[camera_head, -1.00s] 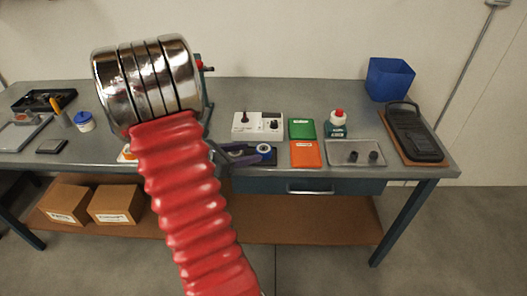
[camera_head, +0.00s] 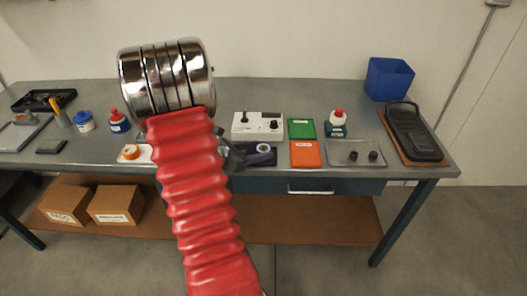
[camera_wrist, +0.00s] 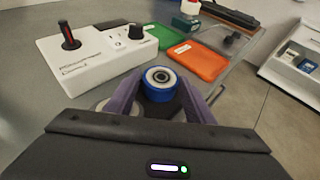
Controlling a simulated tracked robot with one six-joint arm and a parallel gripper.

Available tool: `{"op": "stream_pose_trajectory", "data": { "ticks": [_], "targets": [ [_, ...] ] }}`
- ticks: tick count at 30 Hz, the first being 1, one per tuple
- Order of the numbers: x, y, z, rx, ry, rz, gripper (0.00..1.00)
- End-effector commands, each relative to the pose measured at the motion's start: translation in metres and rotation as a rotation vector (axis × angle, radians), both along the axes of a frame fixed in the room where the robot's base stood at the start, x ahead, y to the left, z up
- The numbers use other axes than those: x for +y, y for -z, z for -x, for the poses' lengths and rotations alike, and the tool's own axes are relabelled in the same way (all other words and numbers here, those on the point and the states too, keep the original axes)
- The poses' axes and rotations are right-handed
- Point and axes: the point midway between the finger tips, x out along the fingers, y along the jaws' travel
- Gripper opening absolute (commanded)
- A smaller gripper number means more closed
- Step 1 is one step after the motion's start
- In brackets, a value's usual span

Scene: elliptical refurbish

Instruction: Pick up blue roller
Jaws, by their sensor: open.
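The blue roller (camera_wrist: 160,84) has a blue rim and a pale metal centre with a dark bore. It sits on a dark pad near the table's front edge. In the wrist view it lies between the two purple fingers of my gripper (camera_wrist: 161,98), near their tips. The fingers are open, and I cannot tell whether either one touches it. In the head view the roller (camera_head: 263,148) shows small, beside my gripper (camera_head: 250,157), whose far side is partly hidden by my arm.
A white control box (camera_wrist: 97,56) stands just behind and left of the roller. A green tray (camera_wrist: 168,36) and an orange tray (camera_wrist: 198,59) lie to the right. An orange roll (camera_head: 131,152) sits left on the table (camera_head: 290,95). A blue bin (camera_head: 389,79) stands back right.

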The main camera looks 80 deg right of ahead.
Motion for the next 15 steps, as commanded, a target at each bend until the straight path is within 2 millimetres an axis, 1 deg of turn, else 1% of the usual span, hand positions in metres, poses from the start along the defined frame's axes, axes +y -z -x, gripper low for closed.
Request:
{"op": "stream_pose_trajectory", "data": {
  "ticks": [1,11,15],
  "targets": [
    [0.0014,0.0033,0.0008,0.002,0.0,-0.009,0.49],
    [0.0024,0.0045,0.0007,0.002,0.0,-0.012,0.49],
    [0.0028,0.005,0.0008,0.002,-0.001,-0.013,0.39]
  ]
}}
